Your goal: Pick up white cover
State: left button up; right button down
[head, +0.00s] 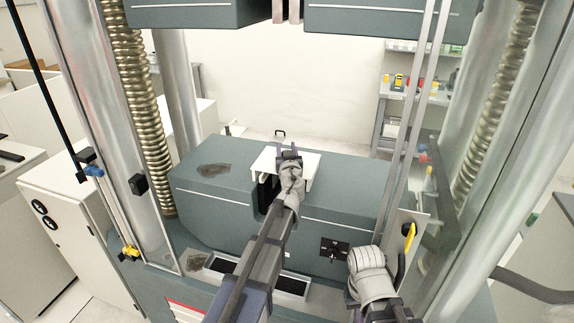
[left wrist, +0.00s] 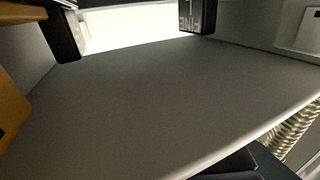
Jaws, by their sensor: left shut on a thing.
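The white cover (head: 307,168) is a pale, flat-topped piece at the middle of the grey-green machine block, over a dark opening. My left gripper (head: 289,151) reaches over it from the front and is shut on it. In the left wrist view the cover's broad shaded face (left wrist: 160,110) fills most of the picture, and the dark fingers of my left gripper (left wrist: 130,25) show at its top edge. I cannot tell whether the cover still touches the block. Part of my right arm shows at the lower right of the head view; I make out no fingers of its gripper.
The grey-green block (head: 345,195) spans between two metal columns with ridged brass-coloured screws (head: 130,90). The upper crosshead (head: 390,18) hangs above, with free room between it and the block. Thin vertical rods (head: 412,110) stand right of the cover.

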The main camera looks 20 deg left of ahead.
pick_arm(q)
grip_shut()
jog(key=shift+r, duration=0.15)
notch_tip(320, 180, up, 10)
jog(key=p, duration=1)
jog(key=shift+f, duration=0.2)
